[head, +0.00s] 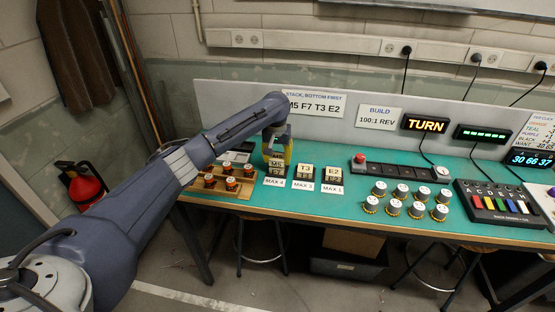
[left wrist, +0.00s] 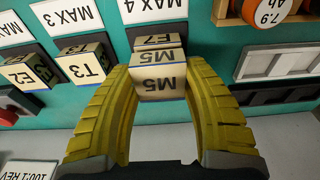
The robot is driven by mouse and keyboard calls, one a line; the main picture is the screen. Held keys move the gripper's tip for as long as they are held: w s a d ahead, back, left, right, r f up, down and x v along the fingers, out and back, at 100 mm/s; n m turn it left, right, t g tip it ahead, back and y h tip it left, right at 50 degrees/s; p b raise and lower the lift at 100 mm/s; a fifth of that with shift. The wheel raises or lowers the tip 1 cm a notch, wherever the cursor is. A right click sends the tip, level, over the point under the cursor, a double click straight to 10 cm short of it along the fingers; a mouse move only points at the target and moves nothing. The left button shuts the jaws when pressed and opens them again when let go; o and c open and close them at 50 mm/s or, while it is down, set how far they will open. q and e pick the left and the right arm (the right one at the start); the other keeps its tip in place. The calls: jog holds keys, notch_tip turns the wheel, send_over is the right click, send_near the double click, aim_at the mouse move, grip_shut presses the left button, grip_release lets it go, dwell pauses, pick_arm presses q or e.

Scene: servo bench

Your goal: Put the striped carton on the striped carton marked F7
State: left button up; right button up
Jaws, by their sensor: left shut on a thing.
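My left gripper (head: 278,148) is shut on a pale carton marked M5 (head: 276,163). In the left wrist view its yellow fingers (left wrist: 162,95) stand on either side of this M5 carton (left wrist: 160,84), which has a blue edge stripe. The carton marked F7 (left wrist: 157,41) shows right beside M5 in that view. In the head view the F7 carton (head: 276,172) is directly below M5, above the MAX 4 label. I cannot tell whether the two cartons touch. My right gripper is not in view.
The T3 carton (head: 305,171) and E2 carton (head: 333,173) stand close to the right. A wooden rack (head: 217,190) with orange-topped parts is to the left. Several white-topped cylinders (head: 408,199) and a bar with a red button (head: 388,169) are further right.

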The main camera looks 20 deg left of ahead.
aim_at(277, 159)
pick_arm(q)
jog(key=shift+f, duration=0.4)
jog(key=shift+f, duration=0.2)
jog(key=o, duration=1.1)
jog(key=r, duration=0.4)
jog(key=s+r, duration=0.1)
jog(key=r, duration=0.7)
jog(key=shift+s+d+r, duration=0.15)
jog(key=shift+s+d, duration=0.1)
jog(key=shift+s, duration=0.1)
